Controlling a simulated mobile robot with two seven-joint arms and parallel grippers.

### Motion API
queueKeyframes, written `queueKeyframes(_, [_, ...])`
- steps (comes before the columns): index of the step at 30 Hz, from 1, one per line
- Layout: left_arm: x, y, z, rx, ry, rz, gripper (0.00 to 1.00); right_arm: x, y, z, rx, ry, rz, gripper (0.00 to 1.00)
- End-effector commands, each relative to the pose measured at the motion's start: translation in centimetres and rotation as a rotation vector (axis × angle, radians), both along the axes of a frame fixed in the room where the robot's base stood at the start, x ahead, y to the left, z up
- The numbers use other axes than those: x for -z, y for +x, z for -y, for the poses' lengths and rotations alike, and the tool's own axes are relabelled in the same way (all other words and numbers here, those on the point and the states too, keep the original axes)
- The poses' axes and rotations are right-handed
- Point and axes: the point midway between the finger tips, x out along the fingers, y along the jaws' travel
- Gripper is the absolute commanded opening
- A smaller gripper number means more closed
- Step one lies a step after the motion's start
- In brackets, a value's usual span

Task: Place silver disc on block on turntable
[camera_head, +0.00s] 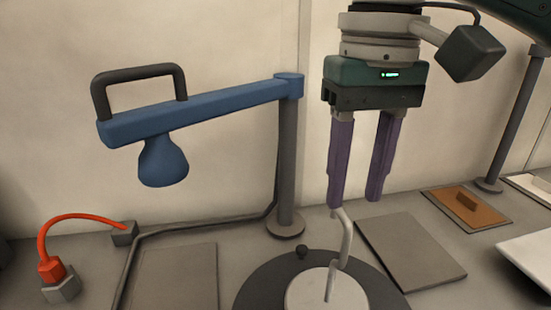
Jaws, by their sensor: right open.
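A pale silver-grey disc (312,293) sits at the bottom edge over the dark round turntable (262,290), partly cut off by the frame. A bent grey rod (346,240) rises from the disc. I cannot see a block under the disc. My right gripper (356,202) hangs above, fingers pointing down, open with a wide gap and nothing between its purple fingers. The rod's top end shows just below the left-hand finger's tip; I cannot tell whether they touch. My left gripper is not in view.
A blue arm (200,112) with a bell-shaped head juts from a grey post (287,160) at left. Flat grey plates (410,250) lie on the bench beside the turntable. A brown plate (466,209) is at right. A red cable fixture (50,268) is at far left.

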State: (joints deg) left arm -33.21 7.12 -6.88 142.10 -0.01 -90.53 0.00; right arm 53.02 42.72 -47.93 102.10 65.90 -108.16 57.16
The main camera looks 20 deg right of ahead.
Motion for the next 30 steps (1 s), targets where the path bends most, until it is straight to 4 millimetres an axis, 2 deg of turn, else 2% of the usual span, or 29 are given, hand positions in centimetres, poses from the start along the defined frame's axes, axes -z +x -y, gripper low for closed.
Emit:
queueKeyframes(5, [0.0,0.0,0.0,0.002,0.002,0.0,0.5,3.8,-1.8,-3.8,-0.179,0.061,0.037,0.43])
queueKeyframes(9, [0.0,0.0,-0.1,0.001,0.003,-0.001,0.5,7.3,-4.5,-8.1,-0.351,0.155,0.131,0.43])
queueKeyframes(13, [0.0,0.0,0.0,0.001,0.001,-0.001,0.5,9.4,-7.2,-10.1,-0.419,0.205,0.239,0.43])
queueKeyframes(17, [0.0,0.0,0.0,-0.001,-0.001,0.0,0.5,10.7,-10.1,-9.2,-0.413,0.173,0.313,0.43])
queueKeyframes(24, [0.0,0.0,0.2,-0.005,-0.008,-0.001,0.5,11.9,-14.8,-4.2,-0.374,0.002,0.318,0.43])
queueKeyframes(30, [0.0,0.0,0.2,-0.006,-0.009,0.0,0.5,11.9,-16.0,-2.7,-0.372,-0.049,0.303,0.43])
